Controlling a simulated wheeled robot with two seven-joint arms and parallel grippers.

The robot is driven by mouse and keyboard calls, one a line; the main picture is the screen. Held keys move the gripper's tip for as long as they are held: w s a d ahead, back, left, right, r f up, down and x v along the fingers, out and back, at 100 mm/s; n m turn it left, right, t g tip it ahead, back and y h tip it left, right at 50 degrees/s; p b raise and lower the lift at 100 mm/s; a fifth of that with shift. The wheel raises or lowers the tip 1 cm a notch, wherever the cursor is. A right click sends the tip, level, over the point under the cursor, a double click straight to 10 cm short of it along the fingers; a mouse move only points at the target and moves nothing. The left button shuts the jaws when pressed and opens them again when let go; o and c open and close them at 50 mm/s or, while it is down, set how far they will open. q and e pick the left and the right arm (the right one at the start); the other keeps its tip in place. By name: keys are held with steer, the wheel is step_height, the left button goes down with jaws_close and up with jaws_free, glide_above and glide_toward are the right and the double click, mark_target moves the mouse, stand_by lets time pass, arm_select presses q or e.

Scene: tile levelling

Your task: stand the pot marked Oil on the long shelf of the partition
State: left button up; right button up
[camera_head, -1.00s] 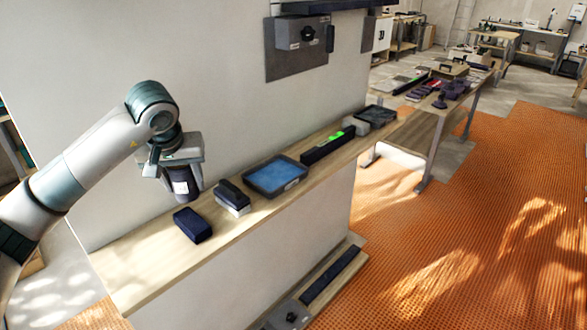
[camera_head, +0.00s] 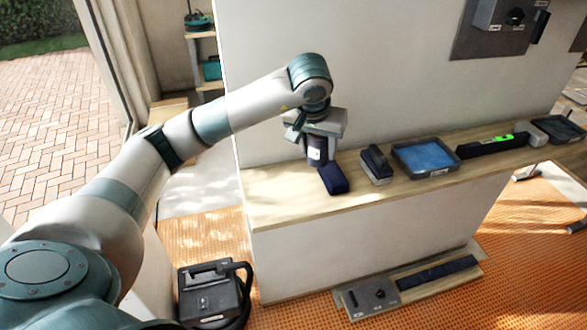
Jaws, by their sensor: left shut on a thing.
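My left gripper (camera_head: 317,140) points down over the long shelf (camera_head: 285,201) of the partition, near the shelf's left part. It is shut on a dark pot (camera_head: 315,152) with a pale label; the label's writing is too small to read. The pot is just behind a dark blue block (camera_head: 333,178) that lies on the shelf. I cannot tell whether the pot's base touches the shelf, since the block and the viewing angle hide it. My right gripper is not in view.
Right of the block, the shelf carries a brush-like block (camera_head: 377,164), a tray with a blue inside (camera_head: 425,157) and a black level with a green window (camera_head: 492,145). The shelf's left end is clear. A black machine with a hose (camera_head: 212,292) stands on the orange floor.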

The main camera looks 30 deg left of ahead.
arm_select(q)
steer(key=s+a+f+p, duration=0.1)
steer(key=s+a+f, duration=0.1)
steer(key=s+a+f+p, duration=0.1)
steer(key=s+a, duration=0.1)
steer(key=shift+s+a+f, duration=0.15)
steer(key=shift+a+f, duration=0.2)
steer(key=shift+a, duration=0.05)
steer(key=shift+f+p, duration=0.2)
steer(key=shift+p, duration=0.1)
step_height(320, 180, down, 2)
steer(key=shift+f+p, duration=0.1)
steer(key=shift+p, duration=0.65)
steer(key=shift+f, duration=0.75)
